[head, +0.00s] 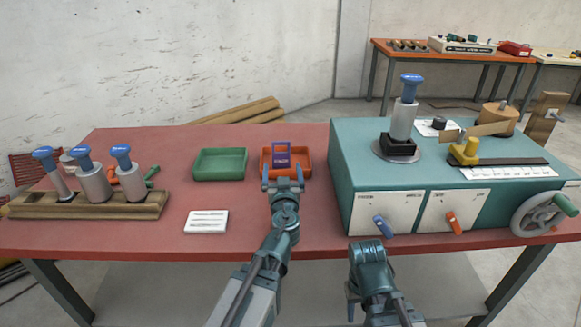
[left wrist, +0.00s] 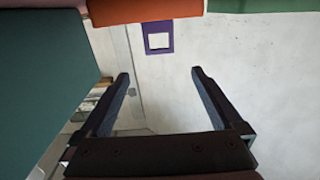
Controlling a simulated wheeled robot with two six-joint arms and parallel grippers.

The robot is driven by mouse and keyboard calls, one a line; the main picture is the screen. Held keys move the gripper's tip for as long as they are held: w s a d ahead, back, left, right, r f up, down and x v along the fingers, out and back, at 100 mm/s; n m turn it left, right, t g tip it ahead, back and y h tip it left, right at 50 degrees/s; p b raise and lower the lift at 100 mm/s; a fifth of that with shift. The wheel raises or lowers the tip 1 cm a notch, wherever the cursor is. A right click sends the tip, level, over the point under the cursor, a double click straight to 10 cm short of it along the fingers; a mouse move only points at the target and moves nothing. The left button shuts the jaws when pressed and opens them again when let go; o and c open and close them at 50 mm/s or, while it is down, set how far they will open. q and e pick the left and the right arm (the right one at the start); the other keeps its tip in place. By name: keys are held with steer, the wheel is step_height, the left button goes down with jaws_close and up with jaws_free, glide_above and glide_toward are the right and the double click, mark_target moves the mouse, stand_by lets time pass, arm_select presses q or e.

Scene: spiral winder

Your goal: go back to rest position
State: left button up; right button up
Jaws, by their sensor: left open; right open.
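My left gripper (head: 283,180) is open and empty at the front edge of the orange tray (head: 308,172), its two fingers pointing toward the back of the table. A purple piece (head: 281,147) with a square opening stands upright in that tray, just beyond the fingers. In the left wrist view the open jaws (left wrist: 160,90) have nothing between them; the purple piece (left wrist: 172,48) and the orange tray (left wrist: 145,12) show beyond them. My right gripper (head: 367,252) is low in front of the teal machine, seen at a poor angle, with its fingers mostly hidden.
The teal winder (head: 345,150) fills the right of the red table, with a crank wheel (head: 537,214) at its front right. A green tray (head: 220,164), a white card (head: 206,222) and a wooden rack (head: 90,206) holding blue-topped spools lie left. The table's front middle is clear.

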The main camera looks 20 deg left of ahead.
arm_select(q)
steer(key=shift+v, duration=0.85)
steer(key=shift+w, duration=0.1)
arm_select(e)
steer(key=shift+s+d, duration=0.2)
steer(key=shift+s, duration=0.05)
